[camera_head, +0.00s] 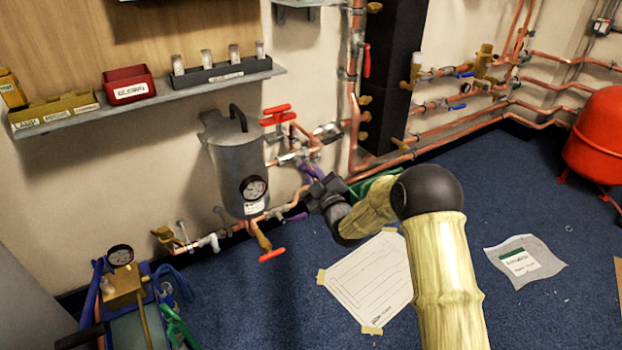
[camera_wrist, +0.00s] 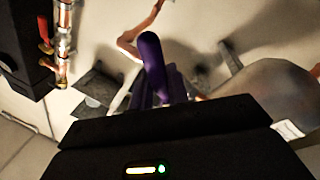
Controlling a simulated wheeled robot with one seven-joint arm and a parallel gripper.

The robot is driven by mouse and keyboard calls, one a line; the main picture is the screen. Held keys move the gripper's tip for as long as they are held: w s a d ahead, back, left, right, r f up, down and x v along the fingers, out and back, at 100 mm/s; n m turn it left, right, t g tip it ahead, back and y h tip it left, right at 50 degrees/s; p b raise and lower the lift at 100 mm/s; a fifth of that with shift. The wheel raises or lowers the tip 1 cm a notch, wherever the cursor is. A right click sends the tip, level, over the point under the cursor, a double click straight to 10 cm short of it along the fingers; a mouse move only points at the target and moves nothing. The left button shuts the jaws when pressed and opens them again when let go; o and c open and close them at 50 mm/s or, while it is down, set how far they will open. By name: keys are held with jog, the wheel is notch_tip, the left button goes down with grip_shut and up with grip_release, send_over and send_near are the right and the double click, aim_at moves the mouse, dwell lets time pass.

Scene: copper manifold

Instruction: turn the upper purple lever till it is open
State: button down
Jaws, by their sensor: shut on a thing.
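The upper purple lever (camera_head: 305,172) shows in the head view on the copper pipework, right of the grey canister, partly hidden by my gripper (camera_head: 318,186). In the wrist view the purple lever (camera_wrist: 151,58) stands up from in front of the dark gripper body, with its lower end hidden among the fingers. My gripper is shut on this lever. A second, lower purple lever (camera_head: 295,217) sits on the lower pipe, below and left of my gripper, apart from it.
The grey canister (camera_head: 236,165) with a gauge stands close left of the gripper. Red handles (camera_head: 277,114) sit above, and a red-handled valve (camera_head: 271,254) below. A black column (camera_head: 392,80) rises behind at the right. Paper sheets (camera_head: 370,280) lie on the blue floor.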

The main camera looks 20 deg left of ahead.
jog(key=n, duration=0.2)
jog(key=r+n+y+b, duration=0.1)
jog(key=n, duration=0.3)
jog(key=shift+w+d+r+n+g, duration=0.2)
jog(key=shift+w+d+n+g, duration=0.1)
jog(key=shift+w+d, duration=0.1)
jog(key=shift+r+n+g+y+b, duration=0.25)
jog(key=shift+r+n+y+b, duration=0.05)
jog(key=shift+n, duration=0.7)
jog(key=shift+r+n+g+y+b, duration=0.25)
jog(key=shift+r+n+y, duration=0.05)
jog(key=shift+n, duration=0.7)
jog(key=c, duration=1.4)
grip_release()
jog(key=shift+r, duration=0.1)
jog(key=p+v, duration=0.6)
jog(key=v, duration=1.1)
jog(key=shift+d, duration=0.15)
